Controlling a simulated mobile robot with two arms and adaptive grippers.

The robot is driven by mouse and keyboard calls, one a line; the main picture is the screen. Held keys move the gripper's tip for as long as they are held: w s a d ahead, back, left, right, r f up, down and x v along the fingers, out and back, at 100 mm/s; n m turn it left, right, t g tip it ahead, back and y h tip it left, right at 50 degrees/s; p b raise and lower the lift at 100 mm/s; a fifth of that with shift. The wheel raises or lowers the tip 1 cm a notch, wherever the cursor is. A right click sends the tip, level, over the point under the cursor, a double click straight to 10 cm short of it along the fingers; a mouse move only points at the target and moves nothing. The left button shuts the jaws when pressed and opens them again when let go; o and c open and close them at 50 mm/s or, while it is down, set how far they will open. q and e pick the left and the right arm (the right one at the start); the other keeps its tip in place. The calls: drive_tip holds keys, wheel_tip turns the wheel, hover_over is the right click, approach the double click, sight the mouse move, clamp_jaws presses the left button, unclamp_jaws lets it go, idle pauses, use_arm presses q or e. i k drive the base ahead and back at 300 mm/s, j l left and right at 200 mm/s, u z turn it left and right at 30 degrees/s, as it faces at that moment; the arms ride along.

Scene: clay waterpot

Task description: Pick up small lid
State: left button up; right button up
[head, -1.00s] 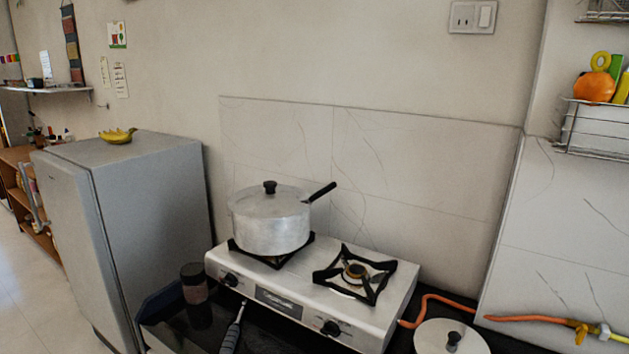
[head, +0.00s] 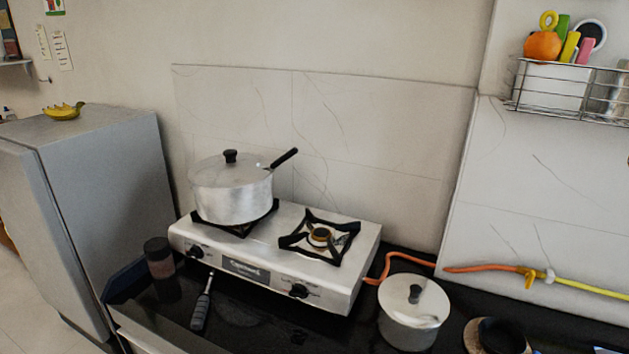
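A small pale metal lid (head: 398,302) with a black knob sits on a small silver pot (head: 405,330) on the dark counter, right of the stove. A larger lid (head: 225,167) with a black knob covers the big pot (head: 232,203) on the left burner. I cannot tell from the picture which lid is the task's small lid, though the right one looks smaller. Neither of my grippers shows in the head view.
The two-burner stove (head: 270,268) stands on the black counter, its right burner (head: 320,237) empty. A dark-handled tool (head: 200,310) and a dark jar (head: 159,258) are at left. An orange hose (head: 480,268) runs behind the small pot. A dark round object (head: 500,337) is partly cut off.

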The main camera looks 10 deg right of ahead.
sight(414, 300)
drive_tip(key=i+j+z, duration=0.1)
drive_tip(key=z, duration=0.55)
drive_tip(key=k+j, duration=0.05)
drive_tip(key=j, duration=0.05)
